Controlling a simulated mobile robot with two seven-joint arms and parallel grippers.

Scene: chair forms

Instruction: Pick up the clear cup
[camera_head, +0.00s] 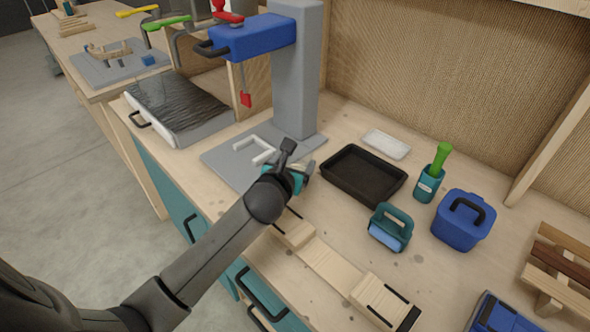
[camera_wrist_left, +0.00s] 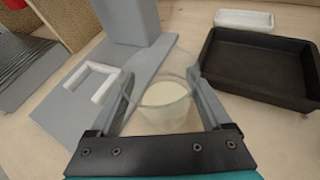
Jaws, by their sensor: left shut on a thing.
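The clear cup (camera_wrist_left: 165,92) is see-through with a pale bottom and shows in the left wrist view between my left gripper's fingers. My left gripper (camera_wrist_left: 163,112) is shut on it, one finger against each side. In the head view my left gripper (camera_head: 297,175) is over the workbench, between the grey press base and the black tray. There the cup is mostly hidden by the gripper and wrist. I cannot tell whether the cup's bottom touches the bench. My right gripper is not in view.
A black tray (camera_head: 338,186) and a white dish (camera_head: 386,144) lie to the right. The grey press column (camera_head: 295,80) stands behind on its base (camera_head: 225,160).

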